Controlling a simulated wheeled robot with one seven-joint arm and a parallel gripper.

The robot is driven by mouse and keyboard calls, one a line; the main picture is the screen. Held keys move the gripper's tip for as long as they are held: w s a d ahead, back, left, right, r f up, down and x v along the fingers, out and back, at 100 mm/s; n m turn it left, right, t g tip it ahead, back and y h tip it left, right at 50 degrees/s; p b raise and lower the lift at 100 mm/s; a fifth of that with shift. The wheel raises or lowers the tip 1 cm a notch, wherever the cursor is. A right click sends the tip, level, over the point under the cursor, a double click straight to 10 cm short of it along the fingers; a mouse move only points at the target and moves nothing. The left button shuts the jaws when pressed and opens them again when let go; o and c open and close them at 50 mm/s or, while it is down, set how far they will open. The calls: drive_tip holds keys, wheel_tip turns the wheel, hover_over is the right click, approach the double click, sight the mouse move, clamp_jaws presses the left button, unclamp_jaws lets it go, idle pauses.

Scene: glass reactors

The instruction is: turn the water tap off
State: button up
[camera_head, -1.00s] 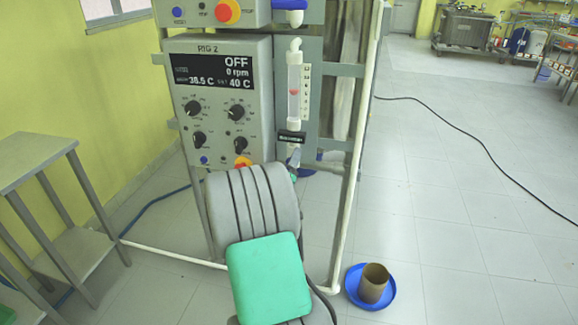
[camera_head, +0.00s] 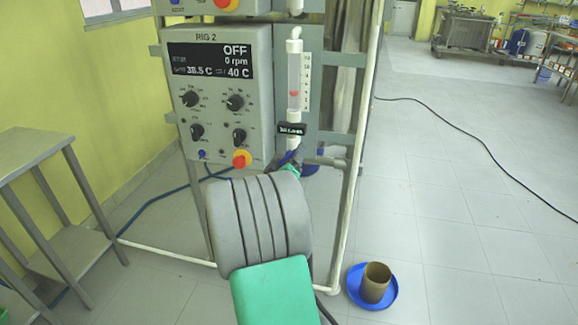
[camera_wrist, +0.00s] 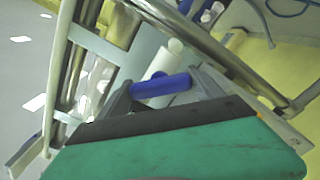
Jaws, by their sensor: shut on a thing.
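The water tap's blue handle (camera_wrist: 161,86) lies between the two fingers of my gripper (camera_wrist: 163,90) in the wrist view. The fingers are shut on it, one at each end. A white pipe (camera_wrist: 160,68) runs behind the handle. In the head view, a blue part (camera_head: 290,157) shows below the flow meter (camera_head: 294,88), which has a red float in its tube. My arm hides most of the gripper and the tap there. The handle's exact angle to its pipe is hard to tell.
The RIG 2 control box (camera_head: 217,95) reads OFF and stands left of the flow meter. Metal frame posts (camera_head: 352,170) rise close to the right. A grey side table (camera_head: 35,150) is at left.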

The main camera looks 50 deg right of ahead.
drive_tip(key=m+b, duration=0.4)
drive_tip(key=b, duration=0.1)
drive_tip(key=m+b, duration=0.2)
drive_tip(key=b, duration=0.1)
drive_tip(key=shift+f, duration=0.35)
drive_tip(key=m+b, duration=0.3)
drive_tip(key=shift+r, duration=0.25)
drive_tip(key=shift+r+b, duration=0.1)
drive_tip(key=shift+b, duration=0.2)
drive_tip(key=o, duration=1.4)
drive_tip(key=shift+c, duration=0.2)
drive_tip(key=p+v, duration=0.1)
drive_tip(key=v, duration=0.7)
